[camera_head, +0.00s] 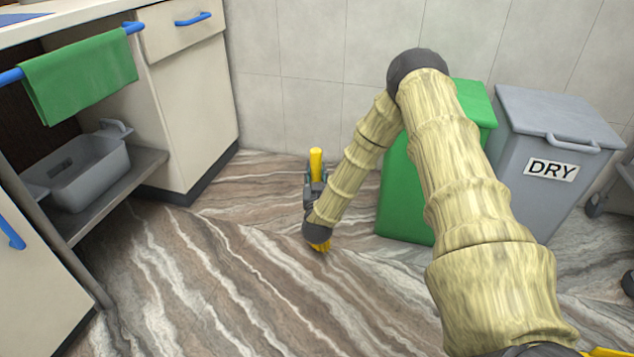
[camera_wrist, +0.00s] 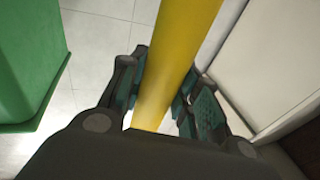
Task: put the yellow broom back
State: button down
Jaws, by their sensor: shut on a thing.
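The yellow broom (camera_head: 316,160) stands roughly upright above the floor near the back wall, between the cabinet and the green bin. Its yellow handle (camera_wrist: 178,62) runs between the fingers in the wrist view. My gripper (camera_head: 315,187) is shut on the handle, and its two fingers also show on either side of it in the wrist view (camera_wrist: 165,95). A yellow part shows just below my wrist in the head view; I cannot tell whether it is the broom's lower end. The rest of the broom is hidden by my arm and gripper.
A green bin (camera_head: 402,205) and a grey bin marked DRY (camera_head: 520,185) stand right of my gripper. A white cabinet (camera_head: 190,105) is on the left, beside a shelf with a grey tub (camera_head: 88,178) and a green towel (camera_head: 80,75). The striped floor (camera_head: 250,285) in front is clear.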

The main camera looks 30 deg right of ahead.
jog(key=shift+f+b+x, duration=0.1)
jog(key=shift+b+x, duration=0.1)
jog(key=shift+x, duration=0.45)
jog(key=shift+f+b+x, duration=0.15)
jog(key=shift+x, duration=0.5)
jog(key=shift+w+d+f+b, duration=0.15)
jog(key=shift+f+b, duration=0.4)
jog(key=shift+f, duration=0.05)
jog(key=shift+w+d+f+b, duration=0.1)
jog(key=shift+d+f+b, duration=0.05)
jog(key=shift+f+b, duration=0.4)
jog(key=shift+w+d+f+b, duration=0.15)
jog(key=shift+f+b, duration=0.35)
jog(key=shift+f, duration=0.25)
jog(key=c, duration=1)
grip_release()
jog(key=shift+c, duration=0.2)
